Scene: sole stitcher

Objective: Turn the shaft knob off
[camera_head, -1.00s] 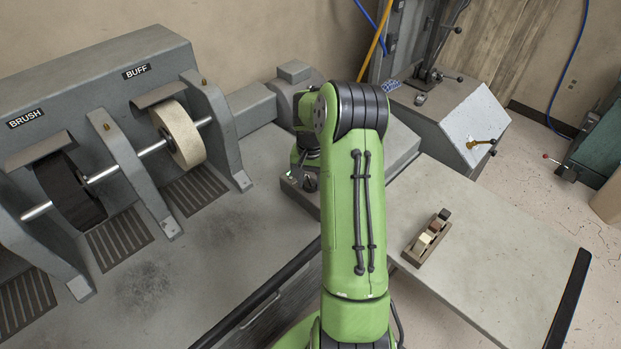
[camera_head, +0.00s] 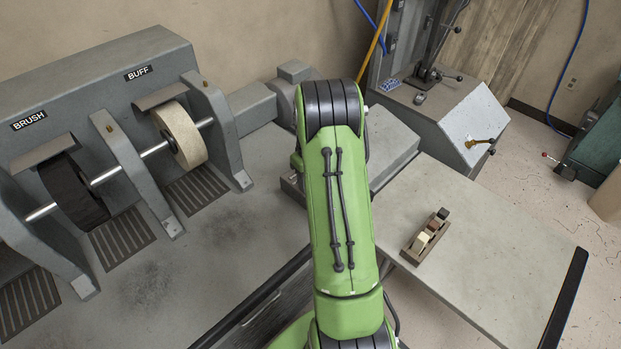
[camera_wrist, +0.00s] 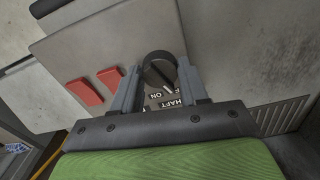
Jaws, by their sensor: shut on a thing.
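The shaft knob (camera_wrist: 158,68) is a round black dial on a grey panel in the wrist view. A pale pointer line on it points towards the lettering side. Upside-down labels reading "ON" and "SHAFT" show beside it, and another label is partly covered. My gripper (camera_wrist: 157,78) has one finger on each side of the knob and is shut on it. In the head view my green arm hides the gripper and the knob.
Two red rocker switches (camera_wrist: 96,87) sit left of the knob on the panel. In the head view are the buff wheel (camera_head: 181,135), the brush wheel (camera_head: 72,192) and a side table (camera_head: 485,245) bearing a small wooden block holder (camera_head: 426,238).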

